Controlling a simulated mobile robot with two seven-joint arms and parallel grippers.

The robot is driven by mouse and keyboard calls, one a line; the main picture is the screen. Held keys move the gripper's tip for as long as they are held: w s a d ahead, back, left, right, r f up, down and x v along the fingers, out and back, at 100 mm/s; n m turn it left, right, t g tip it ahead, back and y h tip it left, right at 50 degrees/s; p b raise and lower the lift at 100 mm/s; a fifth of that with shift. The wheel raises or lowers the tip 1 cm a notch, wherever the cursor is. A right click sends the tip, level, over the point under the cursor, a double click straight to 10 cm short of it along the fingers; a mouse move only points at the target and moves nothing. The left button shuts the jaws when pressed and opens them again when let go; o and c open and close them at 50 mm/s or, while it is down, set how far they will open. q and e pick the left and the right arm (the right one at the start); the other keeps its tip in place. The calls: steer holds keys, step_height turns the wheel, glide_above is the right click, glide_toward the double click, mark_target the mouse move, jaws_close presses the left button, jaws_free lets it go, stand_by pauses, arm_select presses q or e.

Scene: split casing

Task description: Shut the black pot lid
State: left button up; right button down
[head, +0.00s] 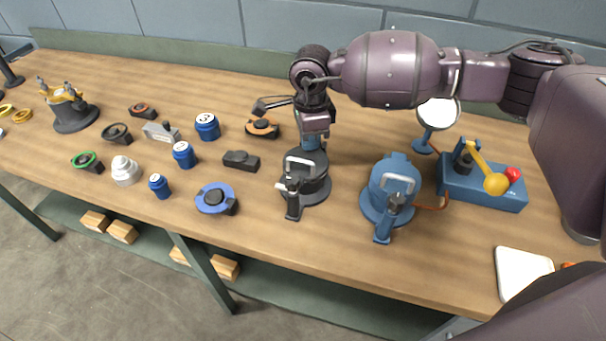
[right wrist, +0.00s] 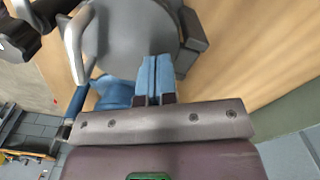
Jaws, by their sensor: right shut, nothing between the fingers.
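The black pot (head: 318,191) stands on the workbench below my right gripper. Its dark round lid (head: 314,163) has a silver handle (head: 300,163) and looks nearly flat on the pot; I cannot tell whether it is fully down. A dark arm with a pale clasp (head: 291,200) sticks out at the front. In the right wrist view the lid (right wrist: 128,35) is a grey disc with the silver handle at its left. My right gripper (head: 312,146) is shut and empty, its blue fingertips (right wrist: 155,62) at the lid's edge; contact is unclear. My left gripper is out of view.
A blue pot (head: 392,184) stands to the right, then a blue box with a yellow lever (head: 483,188). A round-headed blue stand (head: 424,130) is behind. A blue disc (head: 215,199), a dark block (head: 241,160) and several cans lie left. The bench front edge is close.

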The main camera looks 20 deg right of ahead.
steer(key=shift+r+p, duration=0.75)
steer(key=shift+r, duration=1.15)
steer(key=shift+r+p, duration=0.5)
steer(key=shift+r, duration=0.65)
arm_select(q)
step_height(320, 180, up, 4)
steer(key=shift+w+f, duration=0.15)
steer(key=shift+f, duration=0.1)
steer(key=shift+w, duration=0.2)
